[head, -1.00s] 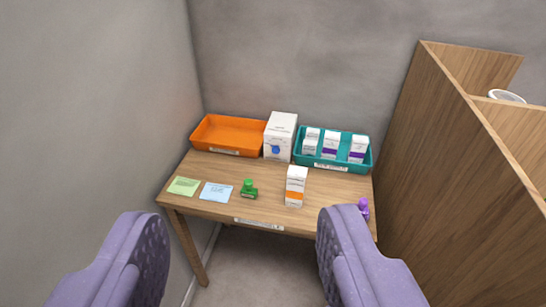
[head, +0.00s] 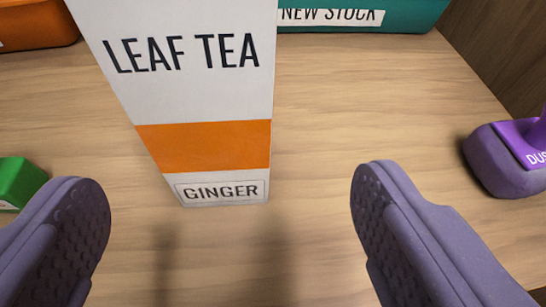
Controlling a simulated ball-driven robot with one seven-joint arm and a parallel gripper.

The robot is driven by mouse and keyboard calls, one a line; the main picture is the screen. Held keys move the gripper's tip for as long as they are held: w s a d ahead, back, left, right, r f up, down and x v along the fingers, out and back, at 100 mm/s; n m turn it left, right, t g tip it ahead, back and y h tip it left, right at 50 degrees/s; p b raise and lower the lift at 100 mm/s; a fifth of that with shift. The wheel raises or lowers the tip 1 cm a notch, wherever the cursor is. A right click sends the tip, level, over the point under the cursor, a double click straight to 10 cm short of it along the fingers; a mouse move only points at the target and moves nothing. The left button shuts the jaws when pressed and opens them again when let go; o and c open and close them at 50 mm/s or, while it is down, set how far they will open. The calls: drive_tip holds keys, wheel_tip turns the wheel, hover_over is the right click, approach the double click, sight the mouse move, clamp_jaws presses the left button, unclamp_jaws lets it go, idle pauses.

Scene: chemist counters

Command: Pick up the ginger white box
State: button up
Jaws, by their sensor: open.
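The ginger white box (head: 195,95) stands upright on the wooden table in the head view, left of centre. It reads "LEAF TEA", has an orange band and a "GINGER" label near its base. Its top is cut off by the frame. My gripper (head: 235,210) is open and empty, its two purple fingers wide apart. The box stands between and just beyond the fingers; I see no contact.
A green stamp (head: 18,182) is at the left edge near the left finger. A purple stamp (head: 505,160) is at the right. An orange tray (head: 35,25) and a teal tray (head: 400,15) labelled "NEW STOCK" are behind. Bare wood (head: 340,110) lies right of the box.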

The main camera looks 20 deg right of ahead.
sight(204, 128)
drive_tip(key=x, duration=0.2)
drive_tip(key=b+x, duration=0.1)
drive_tip(key=x, duration=0.1)
drive_tip(key=a+x, duration=0.1)
drive_tip(key=x, duration=0.1)
drive_tip(key=shift+w+d+r+b, duration=0.15)
drive_tip(key=shift+w+r+b, duration=0.1)
drive_tip(key=shift+w+b, duration=0.25)
drive_tip(key=c, duration=1.1)
drive_tip(key=shift+r, duration=0.15)
